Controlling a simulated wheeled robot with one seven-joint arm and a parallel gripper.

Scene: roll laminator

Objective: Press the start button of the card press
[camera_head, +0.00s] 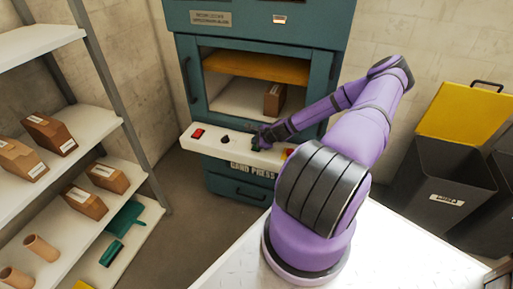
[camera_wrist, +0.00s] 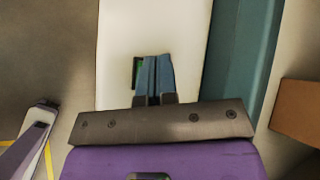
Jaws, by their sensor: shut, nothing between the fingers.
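The card press (camera_head: 199,62) is a teal cabinet with an open bay and a white control panel (camera_head: 213,147) on its front. The panel carries a red rocker switch (camera_head: 198,133), a dark knob (camera_head: 225,140) and a red and yellow button (camera_head: 289,153), partly hidden by my arm. My gripper (camera_head: 258,143) is at the panel between the knob and the red and yellow button. In the wrist view my gripper (camera_wrist: 154,78) is shut and empty over the white panel. A green button (camera_wrist: 137,72) shows right beside the fingertips, partly covered; I cannot tell whether they touch it.
A brown box (camera_head: 274,99) stands in the press bay under a yellow plate (camera_head: 256,66). A shelf rack (camera_head: 95,122) with brown boxes stands at left. A dark bin (camera_head: 447,176) with a raised yellow lid (camera_head: 464,112) is at right. Floor between rack and press is clear.

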